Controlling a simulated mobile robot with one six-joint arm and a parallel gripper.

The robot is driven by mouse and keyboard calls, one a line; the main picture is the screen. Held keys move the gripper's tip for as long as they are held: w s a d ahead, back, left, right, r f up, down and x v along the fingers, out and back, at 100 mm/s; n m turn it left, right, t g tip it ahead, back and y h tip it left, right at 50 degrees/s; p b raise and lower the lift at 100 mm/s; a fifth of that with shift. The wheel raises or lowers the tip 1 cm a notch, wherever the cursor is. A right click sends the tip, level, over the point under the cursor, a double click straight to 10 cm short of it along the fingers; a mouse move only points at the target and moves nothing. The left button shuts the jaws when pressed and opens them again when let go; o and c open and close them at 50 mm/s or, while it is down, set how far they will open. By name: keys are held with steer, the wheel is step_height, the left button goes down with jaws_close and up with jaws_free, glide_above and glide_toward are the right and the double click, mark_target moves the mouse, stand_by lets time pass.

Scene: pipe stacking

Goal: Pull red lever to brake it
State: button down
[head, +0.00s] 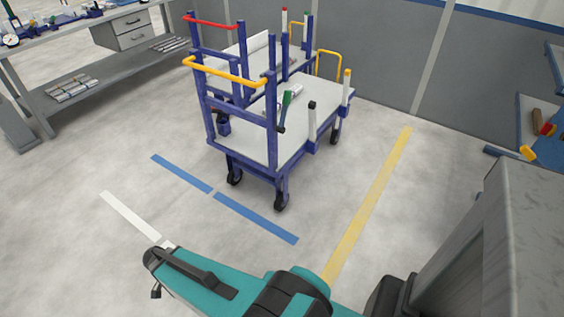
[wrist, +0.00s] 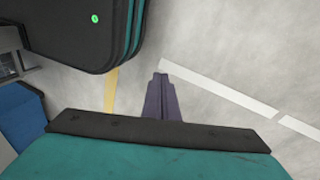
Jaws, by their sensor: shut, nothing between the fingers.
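Two blue-framed carts with grey decks stand ahead in the head view. The front cart (head: 245,146) has a yellow handle bar (head: 225,73). I cannot tell which red part is the lever.
A workbench with drawers (head: 128,30) stands at the left. Grey wall panels (head: 385,65) close off the back. Blue tape (head: 255,219), white tape (head: 130,213) and yellow tape (head: 370,200) mark the floor. Floor in front of the carts is clear. Blue racks (head: 545,115) stand right.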

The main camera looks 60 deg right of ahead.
steer(key=w+d+r+m+t+h+p, duration=0.1)
steer(key=w+d+r+m, duration=0.35)
steer(key=d+r, duration=0.5)
steer(key=w+d+r+m+t+h+p, duration=0.1)
steer(key=w+d+r+m, duration=0.35)
steer(key=d+r, duration=0.5)
steer(key=w+d+r+m+t+h+p, duration=0.1)
steer(key=w+d+r+m+t+p, duration=0.15)
steer(key=w+d+r, duration=0.5)
steer(key=s+d+r+m+h+p, duration=0.15)
steer(key=s+d+r, duration=0.25)
steer(key=d+r, duration=0.55)
steer(key=s+d+r+m, duration=0.2)
steer(key=s+d+r, duration=0.2)
steer(key=d+r, duration=0.55)
steer(key=s+d+r+m+h+p, duration=0.1)
steer(key=s+d+r+m, duration=0.1)
steer(key=s+d+r, duration=0.7)
steer(key=shift+s+d+m+g, duration=0.35)
steer(key=shift+s+d+m, duration=0.05)
steer(key=shift+s+d, duration=0.55)
steer(key=shift+h, duration=0.25)
